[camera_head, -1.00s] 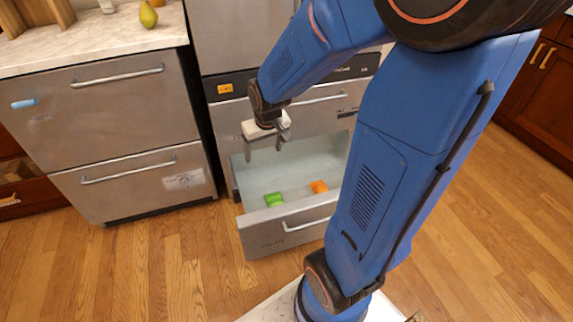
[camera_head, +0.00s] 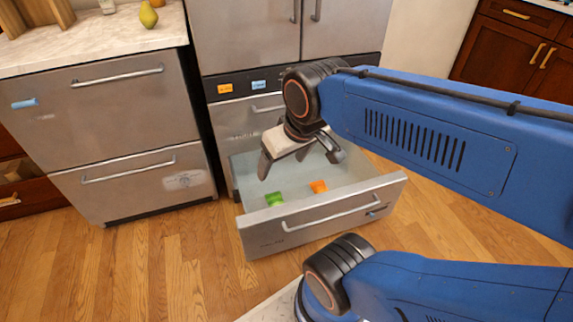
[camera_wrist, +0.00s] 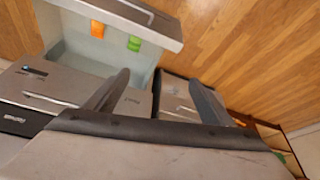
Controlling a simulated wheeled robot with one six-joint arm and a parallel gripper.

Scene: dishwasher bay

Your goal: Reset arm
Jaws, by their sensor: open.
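My gripper (camera_head: 300,158) is open and empty in the head view. It hangs in the air above the pulled-out bottom drawer (camera_head: 322,222) of the steel appliance.
A steel dishwasher (camera_head: 125,125) with two shut drawers stands on the left under a pale counter (camera_head: 95,42). A pear (camera_head: 148,15) sits on the counter. Wooden cabinets (camera_head: 520,50) stand at the back right. The wood floor (camera_head: 140,255) at the front left is clear.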

